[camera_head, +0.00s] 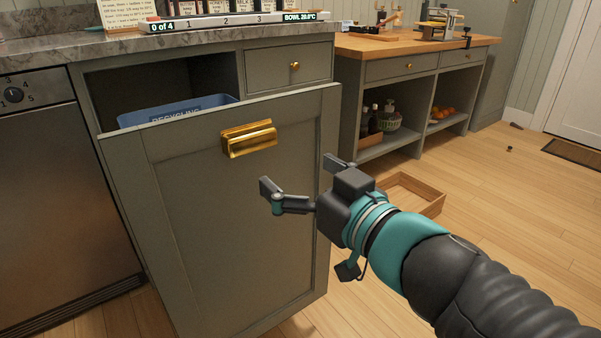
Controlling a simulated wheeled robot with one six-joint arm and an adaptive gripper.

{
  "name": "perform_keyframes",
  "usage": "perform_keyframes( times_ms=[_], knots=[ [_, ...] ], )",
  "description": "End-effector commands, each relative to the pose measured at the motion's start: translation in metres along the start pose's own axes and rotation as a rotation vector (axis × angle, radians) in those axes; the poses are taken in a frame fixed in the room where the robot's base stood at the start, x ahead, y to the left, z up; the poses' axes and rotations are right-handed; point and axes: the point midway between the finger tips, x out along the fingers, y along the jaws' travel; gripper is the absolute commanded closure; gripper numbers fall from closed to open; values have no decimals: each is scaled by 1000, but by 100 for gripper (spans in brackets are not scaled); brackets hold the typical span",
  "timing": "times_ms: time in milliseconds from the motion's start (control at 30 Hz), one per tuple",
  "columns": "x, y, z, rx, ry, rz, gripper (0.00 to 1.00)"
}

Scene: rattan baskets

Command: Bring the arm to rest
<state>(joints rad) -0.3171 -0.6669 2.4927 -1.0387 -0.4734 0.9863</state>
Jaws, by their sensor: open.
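My gripper (300,178) is open and empty, at the end of my arm, which reaches in from the lower right. Its fingers point left, in front of a grey-green pull-out cabinet front (215,215). The gripper is below and to the right of the brass handle (249,138) and apart from it. I cannot tell whether a finger touches the panel. The pull-out stands open, tilted or drawn forward, with a blue recycling bin (178,111) behind it.
A small drawer (289,65) is shut above right. A dishwasher-like appliance (62,205) stands left. A wooden tray (413,191) lies on the floor behind my gripper. A wood-topped bench (405,44) stands behind. Open floor (530,220) lies to the right.

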Motion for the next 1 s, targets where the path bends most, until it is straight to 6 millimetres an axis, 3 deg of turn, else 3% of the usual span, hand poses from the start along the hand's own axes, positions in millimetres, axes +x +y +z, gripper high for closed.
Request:
perform_keyframes(
  times_ms=[300, 367, 533, 700, 800, 1000],
  knots=[
    [0, 5, 3, -54, -14, 20, 0],
    [0, 16, 8, -97, -42, 68, 0],
    [-13, 66, 38, -166, -199, 287, 0],
    [-50, 108, 75, -147, -448, 482, 0],
    [-81, 120, 98, -96, -619, 555, 0],
    [-139, 110, 129, 75, -922, 587, 0]
  ],
)
